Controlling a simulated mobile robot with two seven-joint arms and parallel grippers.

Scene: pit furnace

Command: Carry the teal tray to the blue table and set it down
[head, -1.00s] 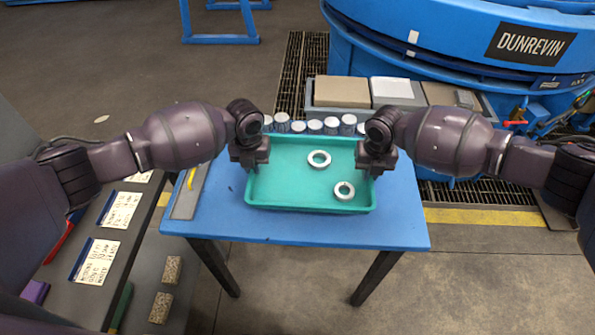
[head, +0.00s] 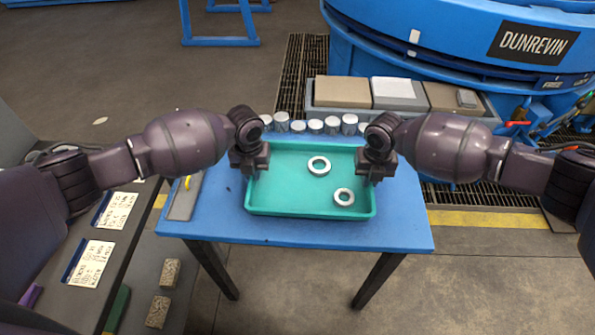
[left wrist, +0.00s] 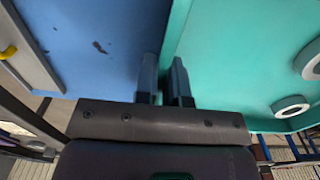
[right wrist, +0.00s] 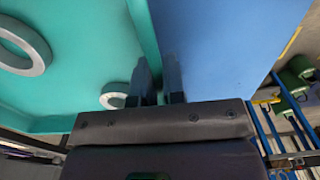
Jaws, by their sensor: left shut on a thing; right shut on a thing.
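The teal tray (head: 300,207) is over the blue table (head: 390,238) in the head view, and looks level. I cannot tell whether it touches the tabletop or hangs just above it. Two pale metal rings lie in it, a larger one (head: 319,174) and a smaller one (head: 335,197). My left gripper (head: 254,174) is shut on the tray's left wall, one finger on each side, as the left wrist view (left wrist: 163,80) shows. My right gripper (head: 370,175) is shut on the right wall in the same way, as the right wrist view (right wrist: 158,82) shows.
Several metal cylinders (head: 315,126) stand along the table's back edge. A grey strip with a yellow handle (head: 187,182) lies at its left. A dark bench with cards (head: 92,262) is at left.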

